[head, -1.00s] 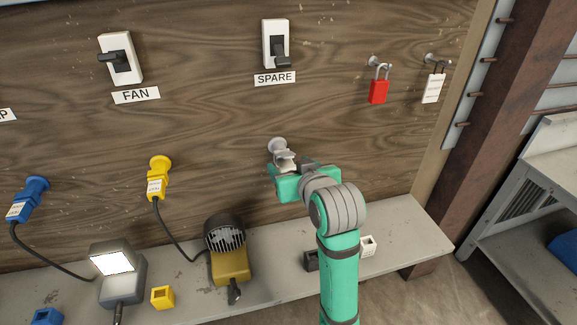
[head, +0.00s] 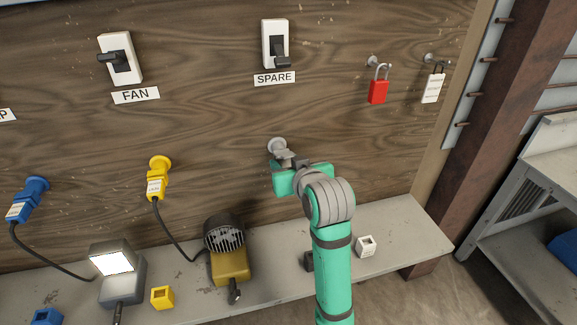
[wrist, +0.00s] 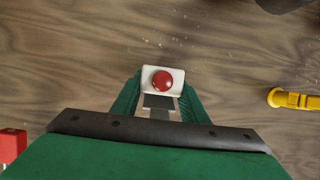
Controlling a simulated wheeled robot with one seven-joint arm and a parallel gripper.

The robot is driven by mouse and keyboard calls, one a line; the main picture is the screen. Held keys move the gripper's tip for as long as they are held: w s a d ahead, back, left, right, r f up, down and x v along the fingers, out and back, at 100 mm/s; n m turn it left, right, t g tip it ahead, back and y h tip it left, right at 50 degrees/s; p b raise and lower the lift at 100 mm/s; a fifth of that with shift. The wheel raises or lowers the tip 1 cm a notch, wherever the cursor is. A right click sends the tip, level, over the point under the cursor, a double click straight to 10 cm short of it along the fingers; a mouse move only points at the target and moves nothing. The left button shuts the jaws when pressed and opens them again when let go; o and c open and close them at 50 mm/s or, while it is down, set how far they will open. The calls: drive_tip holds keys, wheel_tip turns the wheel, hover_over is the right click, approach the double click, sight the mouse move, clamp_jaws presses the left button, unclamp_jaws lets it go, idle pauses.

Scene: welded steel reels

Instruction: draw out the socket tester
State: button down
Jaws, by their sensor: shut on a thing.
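The socket tester (wrist: 150,74) is a small white block with a round red face, seen in the wrist view between the two green fingers of my gripper (wrist: 158,98). My gripper is shut on it. In the head view my gripper (head: 287,166) is just in front of the grey round socket (head: 277,145) under the SPARE switch (head: 276,46). The gripper mostly hides the tester there. I cannot tell whether the tester is still seated in the socket.
A yellow plug (head: 157,180) and a blue plug (head: 28,197) sit in sockets to the left. A fan (head: 228,262), a lamp (head: 117,278) and small blocks stand on the shelf (head: 405,225). A red padlock (head: 378,92) and a tag (head: 432,88) hang upper right.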

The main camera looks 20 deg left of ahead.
drive_tip(key=shift+s+d, duration=0.1)
drive_tip(key=shift+d, duration=0.1)
idle(0.4)
drive_tip(key=shift+d, duration=0.1)
drive_tip(key=shift+s, duration=0.35)
drive_tip(key=shift+s, duration=0.15)
drive_tip(key=s+d, duration=0.5)
drive_tip(key=s, duration=0.1)
drive_tip(key=shift+s, duration=0.2)
idle(1.2)
